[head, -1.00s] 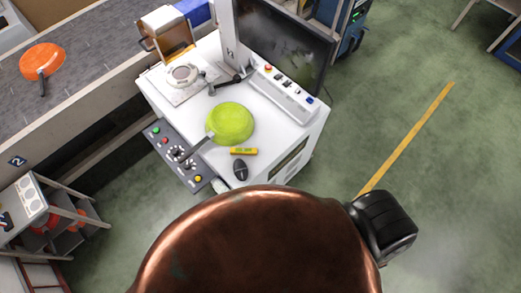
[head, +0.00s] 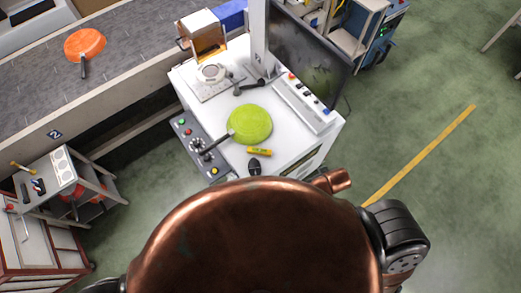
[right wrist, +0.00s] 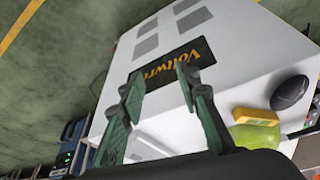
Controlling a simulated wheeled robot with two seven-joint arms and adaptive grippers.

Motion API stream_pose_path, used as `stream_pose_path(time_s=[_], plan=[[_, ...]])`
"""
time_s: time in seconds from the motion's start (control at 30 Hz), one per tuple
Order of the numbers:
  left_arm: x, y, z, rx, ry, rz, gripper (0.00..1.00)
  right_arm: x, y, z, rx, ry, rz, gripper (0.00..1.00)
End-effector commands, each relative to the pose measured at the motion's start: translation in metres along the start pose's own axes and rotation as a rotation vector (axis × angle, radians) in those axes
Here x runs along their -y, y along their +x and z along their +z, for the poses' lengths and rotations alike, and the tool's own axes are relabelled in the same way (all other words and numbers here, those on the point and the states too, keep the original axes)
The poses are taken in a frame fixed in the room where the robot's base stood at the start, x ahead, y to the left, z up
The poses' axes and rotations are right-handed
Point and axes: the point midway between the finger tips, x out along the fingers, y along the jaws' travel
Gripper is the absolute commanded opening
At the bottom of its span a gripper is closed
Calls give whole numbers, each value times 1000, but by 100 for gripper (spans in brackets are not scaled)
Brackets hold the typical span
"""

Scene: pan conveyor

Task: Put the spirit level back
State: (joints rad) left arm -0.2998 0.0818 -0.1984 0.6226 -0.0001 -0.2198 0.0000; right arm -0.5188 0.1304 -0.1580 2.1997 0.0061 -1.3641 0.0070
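The spirit level, a small yellow bar (head: 259,150), lies on the white machine's top (head: 298,143), between a green pan (head: 250,123) and a black computer mouse (head: 254,167). It also shows at the right of the right wrist view (right wrist: 256,116), beside the pan (right wrist: 254,137) and mouse (right wrist: 290,92). My right gripper (right wrist: 158,80) is open and empty, its fingers apart in front of the machine's lettered side panel, to the left of the level in that view. In the head view its fingers are hidden behind my copper body. My left gripper is not in view.
A conveyor (head: 125,73) carries an orange pan (head: 85,43). A small cart (head: 62,180) with a yellow-handled tool (head: 22,168) stands at the left. A monitor (head: 310,52) and a control box (head: 190,133) flank the machine top.

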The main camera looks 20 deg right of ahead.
Motion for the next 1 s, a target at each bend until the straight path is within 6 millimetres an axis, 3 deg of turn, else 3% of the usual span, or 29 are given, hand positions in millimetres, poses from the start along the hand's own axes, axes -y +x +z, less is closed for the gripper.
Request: stream_pose_path(time_s=[0.1,0.2,0.47,0.67,0.8,0.9,1.0], plan=[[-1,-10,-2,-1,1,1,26,13,-43,-39,-69,-48,-24,31],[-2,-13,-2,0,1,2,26,37,-62,-74,-134,-115,-62,31],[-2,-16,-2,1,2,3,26,122,-77,-152,-298,-334,-190,31],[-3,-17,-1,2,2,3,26,194,-70,-187,-388,-539,-294,31],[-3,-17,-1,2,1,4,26,233,-48,-195,-418,-723,-362,31],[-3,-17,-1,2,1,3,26,232,-22,-192,-403,-835,-388,31],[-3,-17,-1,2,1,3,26,209,2,-192,-374,-902,-389,31]])
